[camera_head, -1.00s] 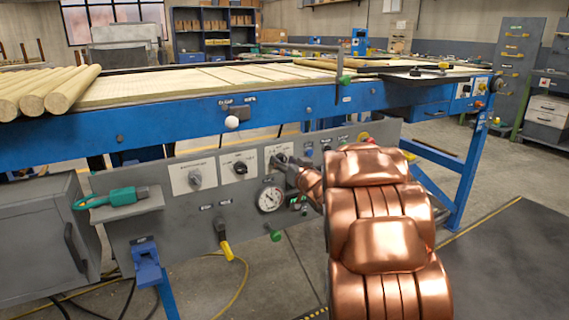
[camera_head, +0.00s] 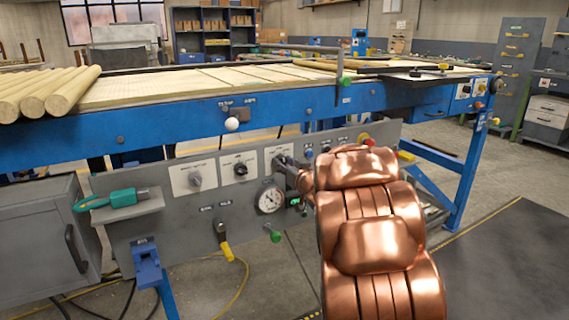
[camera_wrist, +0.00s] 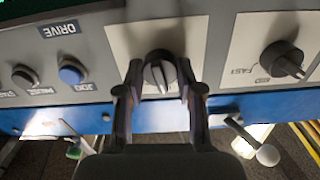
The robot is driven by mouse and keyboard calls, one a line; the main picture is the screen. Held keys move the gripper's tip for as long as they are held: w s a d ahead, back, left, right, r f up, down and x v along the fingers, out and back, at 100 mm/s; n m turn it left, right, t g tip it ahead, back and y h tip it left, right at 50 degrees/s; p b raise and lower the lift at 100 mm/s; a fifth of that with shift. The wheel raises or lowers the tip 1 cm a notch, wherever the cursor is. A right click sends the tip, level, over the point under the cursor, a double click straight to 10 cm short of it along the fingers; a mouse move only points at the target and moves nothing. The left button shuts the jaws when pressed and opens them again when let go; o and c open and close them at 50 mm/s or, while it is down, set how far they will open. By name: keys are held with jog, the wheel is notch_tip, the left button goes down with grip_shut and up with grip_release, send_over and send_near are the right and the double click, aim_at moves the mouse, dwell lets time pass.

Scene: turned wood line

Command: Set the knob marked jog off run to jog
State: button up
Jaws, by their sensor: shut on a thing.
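A dark round selector knob (camera_wrist: 158,72) with a lighter grip bar sits on a pale plate (camera_wrist: 118,40) in the wrist view. My gripper (camera_wrist: 160,88) has one finger on each side of it and is shut on it. The knob's markings cannot be read, and part of the plate is behind the fingers. In the head view my gripper (camera_head: 283,162) reaches the rightmost of three pale plates (camera_head: 270,153), where the knob is mostly hidden. The grip bar points roughly toward my palm in the wrist view, slightly tilted.
A speed knob marked FAST (camera_wrist: 283,60) is beside it, also showing in the head view (camera_head: 240,169). A blue DRIVE-side button (camera_wrist: 71,73) is on the other side. A gauge (camera_head: 270,200) and a white ball-ended lever (camera_head: 232,124) are close by.

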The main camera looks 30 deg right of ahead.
jog(key=n, duration=0.3)
jog(key=shift+n, duration=2)
jog(key=shift+f, duration=0.1)
jog(key=o, duration=1.1)
jog(key=shift+o, duration=0.2)
jog(key=shift+s, duration=0.15)
jog(key=s+a, duration=0.1)
jog(key=s, duration=1)
jog(key=shift+s, duration=0.35)
